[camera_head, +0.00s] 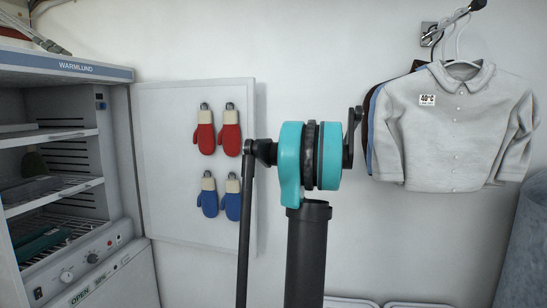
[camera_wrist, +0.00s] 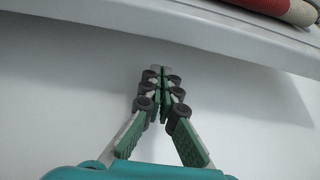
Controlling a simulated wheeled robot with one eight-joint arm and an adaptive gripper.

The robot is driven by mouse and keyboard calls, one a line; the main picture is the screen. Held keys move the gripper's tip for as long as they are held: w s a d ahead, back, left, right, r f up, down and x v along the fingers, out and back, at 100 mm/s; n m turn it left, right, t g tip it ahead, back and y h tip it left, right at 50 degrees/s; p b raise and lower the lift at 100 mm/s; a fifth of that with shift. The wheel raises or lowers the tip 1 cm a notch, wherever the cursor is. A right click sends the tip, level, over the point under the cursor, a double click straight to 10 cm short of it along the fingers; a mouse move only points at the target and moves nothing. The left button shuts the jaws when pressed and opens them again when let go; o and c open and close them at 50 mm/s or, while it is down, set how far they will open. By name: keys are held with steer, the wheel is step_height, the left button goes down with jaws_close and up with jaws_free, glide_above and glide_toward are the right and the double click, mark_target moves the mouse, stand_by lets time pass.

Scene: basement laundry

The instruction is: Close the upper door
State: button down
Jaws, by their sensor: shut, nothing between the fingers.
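The upper door (camera_head: 165,165) is a white panel with two red and two blue mittens on it. In the head view it stands wide open to the right of the white drying cabinet (camera_head: 118,170), marked WARMLUND. The cabinet's upper compartment is exposed. My gripper (camera_wrist: 158,74) shows in the wrist view with its green fingers together and nothing between them. A plain pale surface lies behind it; I cannot tell whether it is the door or the wall. In the head view my arm's teal joint stands just right of the door, and the gripper is not visible there.
Wire shelves (camera_head: 58,192) in the cabinet hold dark items. A control panel (camera_head: 85,255) sits below them, above a lower white front (camera_head: 125,285). Shirts (camera_head: 455,125) hang at right. A white ledge (camera_wrist: 200,30) with a red and cream item crosses the wrist view's top.

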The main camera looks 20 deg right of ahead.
steer(key=shift+s+a+r, duration=0.1)
steer(key=shift+s+a, duration=0.85)
steer(key=shift+s, duration=0.25)
